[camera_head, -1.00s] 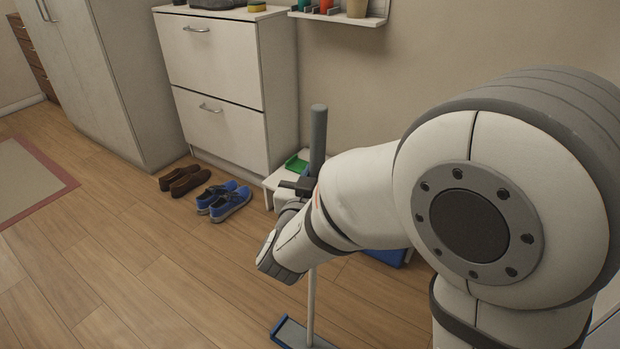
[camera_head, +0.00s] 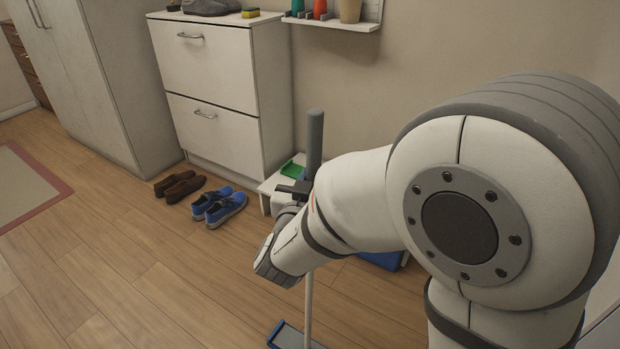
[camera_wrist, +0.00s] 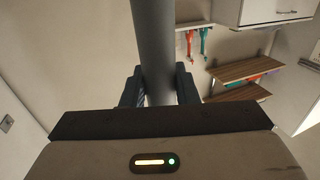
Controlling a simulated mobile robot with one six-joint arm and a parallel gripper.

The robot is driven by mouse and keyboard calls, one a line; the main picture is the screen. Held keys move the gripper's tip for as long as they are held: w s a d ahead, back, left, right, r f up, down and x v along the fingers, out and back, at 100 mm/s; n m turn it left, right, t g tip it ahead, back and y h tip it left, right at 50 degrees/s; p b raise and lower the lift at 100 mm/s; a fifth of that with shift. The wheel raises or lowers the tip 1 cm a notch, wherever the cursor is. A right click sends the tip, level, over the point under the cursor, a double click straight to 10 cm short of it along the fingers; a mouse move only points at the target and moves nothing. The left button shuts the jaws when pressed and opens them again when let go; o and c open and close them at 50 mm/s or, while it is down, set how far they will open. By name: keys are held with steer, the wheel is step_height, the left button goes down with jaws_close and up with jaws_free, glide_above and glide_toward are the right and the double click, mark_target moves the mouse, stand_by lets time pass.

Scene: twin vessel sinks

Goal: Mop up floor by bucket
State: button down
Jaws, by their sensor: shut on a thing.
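A mop stands nearly upright, with a grey grip (camera_head: 315,140), a pale pole (camera_head: 308,300) and a flat blue-edged head (camera_head: 290,338) at the bottom edge of the head view. The wrist view shows the grey handle (camera_wrist: 155,50) between the two dark fingers (camera_wrist: 158,88). A blue object, perhaps the bucket (camera_head: 384,260), is on the floor behind my arm and mostly hidden. I cannot see any spill on the floor.
A white shoe cabinet (camera_head: 215,90) stands against the wall. Brown shoes (camera_head: 180,187) and blue shoes (camera_head: 219,206) are on the floor before it. A low white stool (camera_head: 268,187) with a green dustpan-like item (camera_head: 293,169) is beside the mop.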

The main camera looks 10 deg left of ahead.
steer(key=shift+s+a, duration=0.1)
steer(key=shift+s+a+p, duration=0.1)
steer(key=shift+s+a, duration=0.25)
steer(key=shift+s, duration=0.55)
steer(key=shift+s+a+p, duration=0.1)
steer(key=shift+s+a, duration=0.3)
steer(key=shift+s, duration=0.5)
steer(key=shift+s+a+p, duration=0.1)
steer(key=shift+s+a, duration=0.25)
steer(key=shift+s, duration=0.55)
